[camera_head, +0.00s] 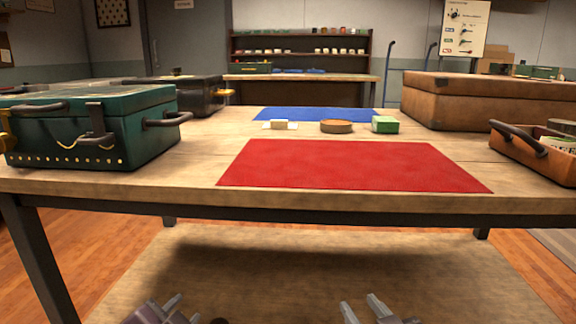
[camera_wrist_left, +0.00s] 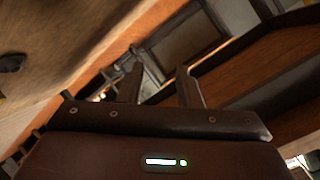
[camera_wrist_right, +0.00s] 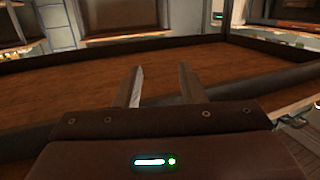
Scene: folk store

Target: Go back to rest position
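My left gripper (camera_head: 174,308) is low at the bottom of the head view, in front of and below the table's front edge. Its two fingers stand apart with nothing between them, as the left wrist view (camera_wrist_left: 160,85) shows. My right gripper (camera_head: 364,308) is also low at the bottom of the head view, below the table's front edge. Its fingers are apart and empty in the right wrist view (camera_wrist_right: 157,88). Both grippers are clear of everything on the table.
The wooden table (camera_head: 130,187) stands in front of me. It carries a red mat (camera_head: 345,166), a blue mat (camera_head: 310,114), a green toolbox (camera_head: 90,128), a brown case (camera_head: 490,103), a round brown item (camera_head: 336,126), a green box (camera_head: 385,124) and a brown tray (camera_head: 530,152).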

